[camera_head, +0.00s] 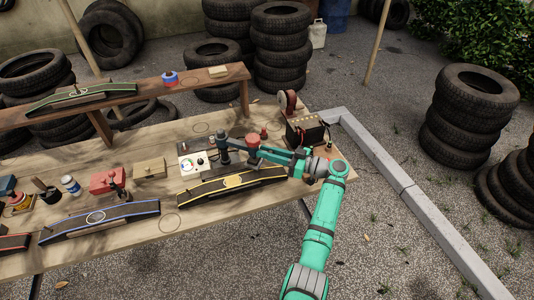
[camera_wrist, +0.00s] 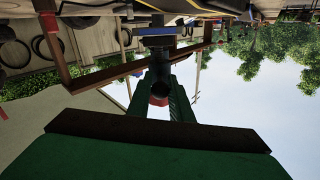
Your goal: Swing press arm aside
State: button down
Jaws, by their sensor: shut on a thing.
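In the head view, my gripper (camera_head: 264,152) reaches in from the right, low over the wooden workbench. Its fingers are shut on the red-topped dark end of the press arm (camera_head: 252,141). The press arm's dark upright post (camera_head: 223,148) stands to the left, beside a pale panel (camera_head: 196,162) with small dials. In the upside-down wrist view, a dark round part of the press arm (camera_wrist: 160,80), with red on it, sits between my two green fingers. The link between the post and the held end is partly hidden.
A long black ramp with yellow trim (camera_head: 232,184) lies just in front. A dark battery-like box (camera_head: 304,132) and a round reel (camera_head: 287,101) stand at the bench's right end. A red box (camera_head: 104,180) and wooden box (camera_head: 149,168) sit left. A raised shelf (camera_head: 170,92) runs behind.

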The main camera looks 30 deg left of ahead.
jog(key=shift+w+d+f+g, duration=0.15)
jog(key=shift+w+g, duration=0.15)
jog(key=shift+w, duration=0.15)
jog(key=c, duration=1.7)
grip_release()
jog(key=v, duration=1)
jog(key=shift+w+d, duration=0.1)
jog(key=shift+d, duration=0.1)
